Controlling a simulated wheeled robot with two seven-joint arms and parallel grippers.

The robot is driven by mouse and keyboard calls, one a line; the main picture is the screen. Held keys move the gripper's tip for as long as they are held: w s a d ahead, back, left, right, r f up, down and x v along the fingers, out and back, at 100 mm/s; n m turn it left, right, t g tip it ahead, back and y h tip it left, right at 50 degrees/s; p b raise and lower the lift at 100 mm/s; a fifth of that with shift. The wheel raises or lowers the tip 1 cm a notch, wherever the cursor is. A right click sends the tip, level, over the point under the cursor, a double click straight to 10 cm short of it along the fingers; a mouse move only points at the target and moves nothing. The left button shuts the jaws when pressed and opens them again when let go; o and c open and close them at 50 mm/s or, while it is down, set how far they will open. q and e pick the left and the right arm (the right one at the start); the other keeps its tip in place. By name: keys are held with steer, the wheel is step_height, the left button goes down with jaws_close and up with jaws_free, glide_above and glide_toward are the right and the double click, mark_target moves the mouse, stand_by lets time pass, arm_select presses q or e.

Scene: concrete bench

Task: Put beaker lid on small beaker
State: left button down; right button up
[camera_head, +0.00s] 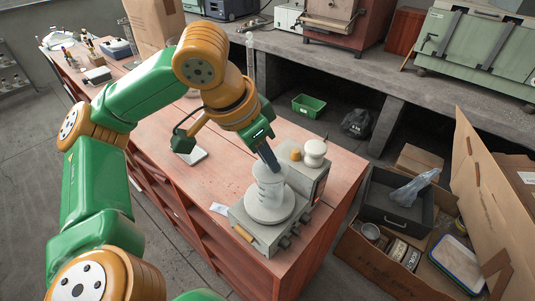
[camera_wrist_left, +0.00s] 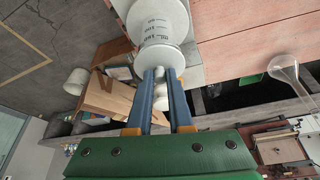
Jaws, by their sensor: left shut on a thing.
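The small beaker (camera_head: 268,176) is pale, translucent and upright on the round plate of a grey stirrer-like device (camera_head: 262,234). My left gripper (camera_head: 272,163) reaches down to its top from above. In the left wrist view, the gripper (camera_wrist_left: 166,76) is shut on the small knob of the pale round beaker lid (camera_wrist_left: 157,60). The lid lies at the mouth of the beaker (camera_wrist_left: 157,22), whose dark printed marks show. I cannot tell whether the lid is fully seated or slightly apart. My right gripper is not in view.
A white jar (camera_head: 315,152) and a small orange piece (camera_head: 296,155) stand on the device's back part. The reddish bench (camera_head: 222,180) is mostly clear left of it. A grey drawer (camera_head: 398,216) and open cardboard boxes stand at the right.

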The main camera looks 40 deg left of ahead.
arm_select(q)
steer(key=shift+f, duration=0.3)
steer(key=shift+c, duration=1.7)
jaws_free()
step_height(320, 180, up, 7)
steer(key=p, duration=0.8)
steer(key=shift+p, duration=0.4)
